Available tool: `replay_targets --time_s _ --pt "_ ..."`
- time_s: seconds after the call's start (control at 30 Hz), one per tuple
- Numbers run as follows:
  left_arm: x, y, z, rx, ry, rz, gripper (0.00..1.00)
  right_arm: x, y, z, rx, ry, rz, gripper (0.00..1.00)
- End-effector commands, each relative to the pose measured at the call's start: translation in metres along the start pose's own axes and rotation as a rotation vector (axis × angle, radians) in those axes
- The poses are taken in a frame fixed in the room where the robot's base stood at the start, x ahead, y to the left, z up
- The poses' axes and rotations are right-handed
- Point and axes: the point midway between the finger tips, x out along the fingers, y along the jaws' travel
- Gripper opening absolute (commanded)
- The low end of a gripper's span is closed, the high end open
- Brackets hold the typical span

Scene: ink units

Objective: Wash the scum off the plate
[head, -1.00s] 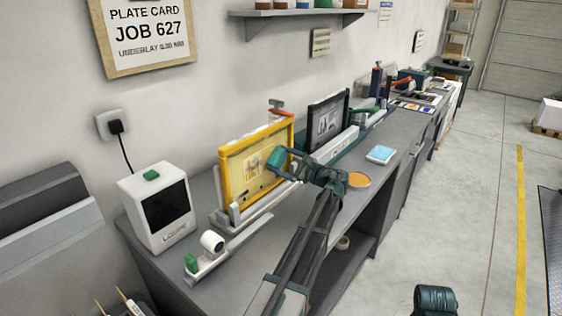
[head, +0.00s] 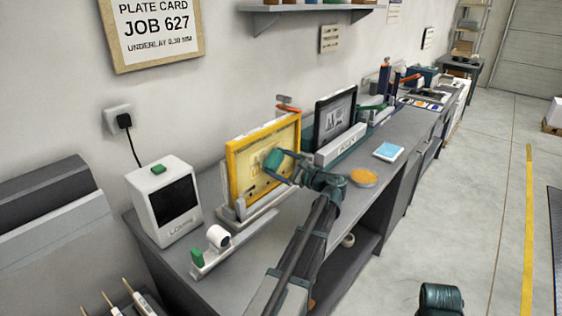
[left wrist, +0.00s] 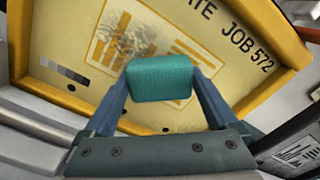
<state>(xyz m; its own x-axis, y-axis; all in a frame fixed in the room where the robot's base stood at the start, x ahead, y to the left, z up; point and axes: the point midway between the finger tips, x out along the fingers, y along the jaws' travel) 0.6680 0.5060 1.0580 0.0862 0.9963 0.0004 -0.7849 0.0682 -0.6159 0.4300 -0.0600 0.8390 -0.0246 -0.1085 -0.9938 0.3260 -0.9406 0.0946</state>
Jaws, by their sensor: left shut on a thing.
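The yellow-framed plate (head: 236,165) stands upright in a pale rack on the bench. In the left wrist view the plate (left wrist: 60,45) carries the words "JOB 572", orange print blocks and a grey smear (left wrist: 138,40), seemingly scum, at its middle. My left gripper (head: 277,164) is shut on a teal sponge (left wrist: 160,78). The sponge is in front of the plate face, just below the smear in the wrist view. I cannot tell whether it touches the plate. The sponge hides part of the face.
A dark-framed plate (head: 336,116) stands behind to the right. An orange round dish (head: 363,177) and a blue pad (head: 388,151) lie on the bench. A white box with a dark screen (head: 172,205) and a small white holder (head: 217,238) stand left.

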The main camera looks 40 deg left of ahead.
Motion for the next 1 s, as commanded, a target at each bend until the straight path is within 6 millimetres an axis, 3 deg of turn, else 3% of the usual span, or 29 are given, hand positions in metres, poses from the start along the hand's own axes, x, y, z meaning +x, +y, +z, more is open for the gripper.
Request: replay_targets --time_s 0.1,0.43,0.8,1.0 --pt "0.002 0.010 0.008 0.000 -0.002 0.002 0.48 0.000 0.000 0.000 0.000 0.000 0.000 1.00" --pt "0.002 0.015 0.012 0.000 -0.003 0.003 0.48 0.000 0.000 0.000 0.000 0.000 0.000 1.00" --pt "0.000 0.038 0.029 0.000 -0.003 0.003 0.48 0.000 0.000 0.000 0.000 0.000 0.000 1.00" --pt "0.000 0.040 0.031 0.000 -0.002 0.003 0.48 0.000 0.000 0.000 0.000 0.000 0.000 1.00"
